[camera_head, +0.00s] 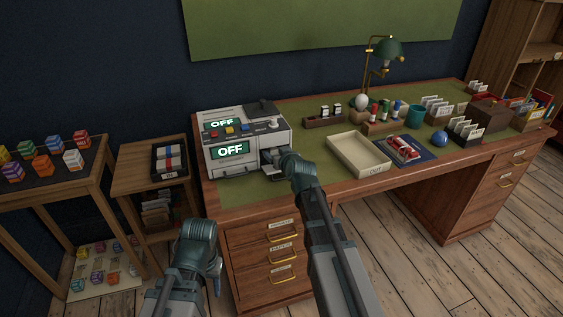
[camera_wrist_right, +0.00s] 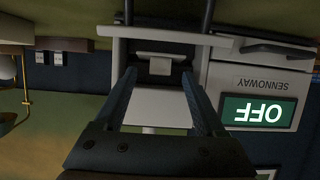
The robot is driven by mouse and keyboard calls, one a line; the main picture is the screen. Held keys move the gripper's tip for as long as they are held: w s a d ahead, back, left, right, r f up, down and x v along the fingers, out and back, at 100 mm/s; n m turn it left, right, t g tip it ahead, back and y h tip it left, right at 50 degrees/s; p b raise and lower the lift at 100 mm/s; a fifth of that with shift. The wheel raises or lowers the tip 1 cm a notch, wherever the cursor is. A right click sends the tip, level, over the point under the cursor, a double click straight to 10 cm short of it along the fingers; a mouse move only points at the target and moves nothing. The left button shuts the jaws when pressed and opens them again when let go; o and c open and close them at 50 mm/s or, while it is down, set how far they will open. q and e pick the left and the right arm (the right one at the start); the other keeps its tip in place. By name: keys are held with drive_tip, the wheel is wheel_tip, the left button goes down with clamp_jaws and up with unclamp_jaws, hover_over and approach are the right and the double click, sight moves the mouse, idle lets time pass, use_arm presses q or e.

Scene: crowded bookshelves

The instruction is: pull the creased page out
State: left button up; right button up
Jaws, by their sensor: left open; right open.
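The grey-white machine (camera_head: 246,138) stands at the desk's left end, with its two green displays reading OFF. In the right wrist view the machine (camera_wrist_right: 255,82) appears upside down, and a small pale piece (camera_wrist_right: 160,60) shows in a dark recess of its front. I cannot tell whether this is the creased page; no crease shows. My right gripper (camera_head: 272,158) is at the machine's front right; in its wrist view the gripper (camera_wrist_right: 159,77) is open, its fingers either side of the recess, with nothing gripped. My left gripper (camera_head: 214,268) is open, low in front of the desk's left side.
An empty cream tray (camera_head: 359,155) lies right of my right arm, beside a blue mat (camera_head: 408,151) holding a red object. A small side table (camera_head: 150,178) is left of the desk.

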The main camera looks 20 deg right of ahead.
drive_tip(key=shift+b+x, duration=0.35)
drive_tip(key=shift+x, duration=1)
clamp_jaws()
